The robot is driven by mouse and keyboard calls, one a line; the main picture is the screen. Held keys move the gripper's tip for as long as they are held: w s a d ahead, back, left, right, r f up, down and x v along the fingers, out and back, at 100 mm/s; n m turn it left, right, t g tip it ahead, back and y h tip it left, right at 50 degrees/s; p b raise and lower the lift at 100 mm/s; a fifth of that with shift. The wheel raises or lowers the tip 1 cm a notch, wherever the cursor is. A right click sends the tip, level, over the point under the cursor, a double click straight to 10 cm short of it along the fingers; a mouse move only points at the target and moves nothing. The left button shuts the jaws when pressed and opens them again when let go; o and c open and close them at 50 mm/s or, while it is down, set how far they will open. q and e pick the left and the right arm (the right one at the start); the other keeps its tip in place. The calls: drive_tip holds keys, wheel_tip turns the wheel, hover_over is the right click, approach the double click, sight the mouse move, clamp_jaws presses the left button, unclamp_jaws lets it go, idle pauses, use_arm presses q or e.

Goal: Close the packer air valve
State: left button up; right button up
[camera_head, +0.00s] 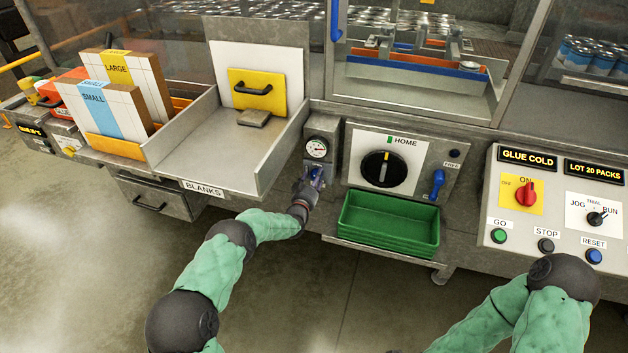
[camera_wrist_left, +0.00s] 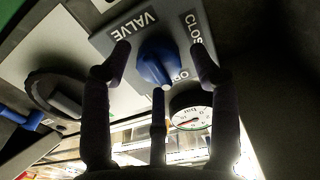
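The packer air valve is a blue knob (camera_wrist_left: 158,66) on a grey plate lettered VALVE, with part of CLO... readable, in the left wrist view. In the head view its blue knob (camera_head: 318,175) shows below the round gauge (camera_head: 316,148), partly covered by my left gripper (camera_head: 309,184). In the left wrist view my left gripper (camera_wrist_left: 162,60) is open, with its dark fingers on both sides of the knob. I cannot tell whether they touch it. My right gripper is out of view; only its arm shows at lower right.
The gauge dial (camera_wrist_left: 190,118) is close by the knob. A black HOME dial (camera_head: 382,169), a blue lever (camera_head: 437,184) and a green tray (camera_head: 388,224) lie to the right. The BLANKS tray (camera_head: 185,150) juts out on the left. A control panel (camera_head: 550,215) stands at far right.

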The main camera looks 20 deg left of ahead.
use_arm(q)
drive_tip(key=c, duration=0.8)
drive_tip(key=shift+r+n, duration=0.1)
drive_tip(key=shift+n, duration=0.2)
